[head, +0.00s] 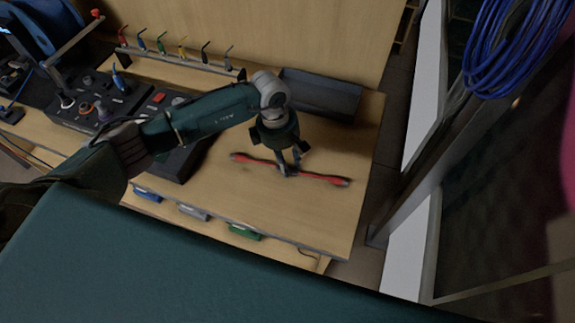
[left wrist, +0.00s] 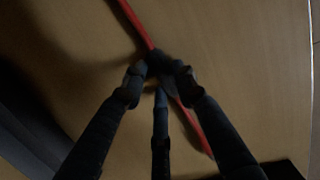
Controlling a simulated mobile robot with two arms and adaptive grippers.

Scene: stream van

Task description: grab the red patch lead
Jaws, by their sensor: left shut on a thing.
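The red patch lead (head: 322,177) lies across the right part of the wooden table, with dark ends. My left gripper (head: 289,170) reaches down to its middle and is shut on it. In the left wrist view the lead (left wrist: 192,128) runs diagonally, and the fingers of my left gripper (left wrist: 160,70) close around its middle and hide that part. The lead appears to be at or very near the table top; I cannot tell if it is lifted. My right gripper does not show in either view.
A dark open bin (head: 320,94) stands at the table's back right. A rack (head: 180,62) with several coloured tools runs along the back. A control panel (head: 95,100) is at left. The table (head: 300,220) is clear in front of the lead. Blue cable (head: 510,45) hangs at right.

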